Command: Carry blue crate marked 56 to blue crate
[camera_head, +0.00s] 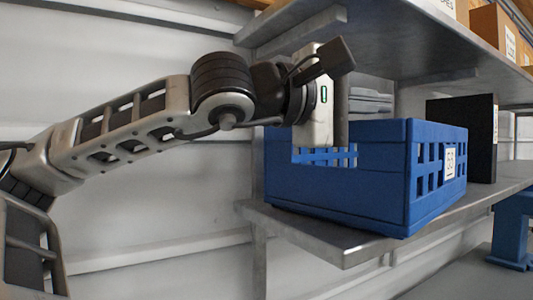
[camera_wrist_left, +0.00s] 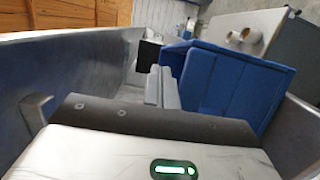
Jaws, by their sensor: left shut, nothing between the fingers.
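A blue crate (camera_head: 385,180) with slotted walls and a white label sits on the grey metal shelf in the head view. The label's number is small and looks like 56. My left gripper (camera_head: 341,140) points down in front of the crate's back part, near its rim; I cannot tell if it touches. Its fingers are shut with nothing between them, and its body hides part of the crate. My right gripper is not in view.
The shelf board (camera_head: 300,228) carries the crate near its edge. An upper shelf (camera_head: 430,45) with cardboard boxes (camera_head: 490,32) hangs close above. A black panel-like object (camera_head: 481,140) stands behind the crate. A blue object (camera_head: 514,232) stands at the lower right.

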